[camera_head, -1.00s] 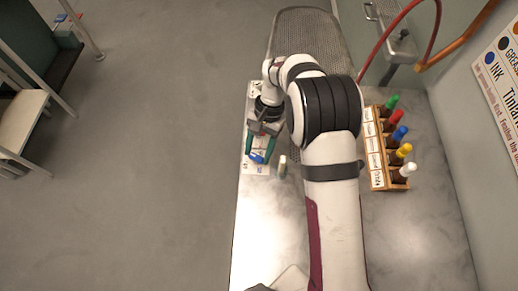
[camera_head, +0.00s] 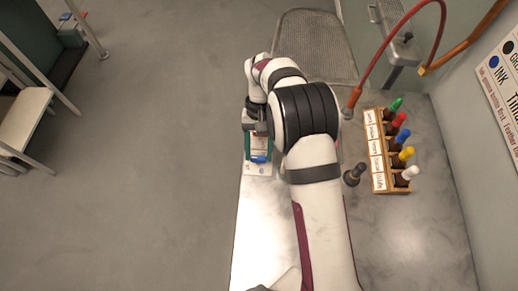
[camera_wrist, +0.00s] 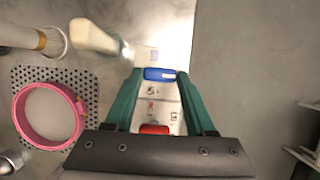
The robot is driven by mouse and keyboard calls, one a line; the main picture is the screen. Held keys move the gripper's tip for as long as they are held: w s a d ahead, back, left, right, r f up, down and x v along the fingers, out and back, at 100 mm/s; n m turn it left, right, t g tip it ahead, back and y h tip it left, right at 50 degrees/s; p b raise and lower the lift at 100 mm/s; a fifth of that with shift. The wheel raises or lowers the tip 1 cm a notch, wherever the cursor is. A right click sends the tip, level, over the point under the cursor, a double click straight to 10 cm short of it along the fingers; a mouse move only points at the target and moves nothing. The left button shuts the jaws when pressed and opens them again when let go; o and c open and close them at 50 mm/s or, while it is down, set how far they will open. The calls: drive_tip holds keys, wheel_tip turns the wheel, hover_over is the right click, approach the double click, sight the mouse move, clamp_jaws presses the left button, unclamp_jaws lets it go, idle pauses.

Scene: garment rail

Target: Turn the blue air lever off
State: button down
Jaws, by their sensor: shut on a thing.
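The blue lever (camera_head: 259,159) lies crosswise on a white labelled panel (camera_head: 257,171) at the left edge of the bench. In the wrist view the blue lever (camera_wrist: 159,74) sits between the tips of my gripper's two teal fingers (camera_wrist: 161,79). My gripper (camera_head: 258,156) is shut on it; one finger is at each end of the lever. A red lever (camera_wrist: 155,129) shows on the same panel nearer the gripper body, between the fingers and partly hidden by it. The panel's print is too small to read.
A wooden rack (camera_head: 378,160) of several colour-capped bottles stands to the right. A black-knobbed object (camera_head: 355,174) stands beside it. A red hose (camera_head: 398,32) hangs behind. Open floor (camera_head: 150,180) lies left.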

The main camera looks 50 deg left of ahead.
drive_tip(key=shift+c, duration=1.2)
unclamp_jaws()
drive_tip(key=v, duration=1.5)
drive_tip(key=shift+r, duration=0.4)
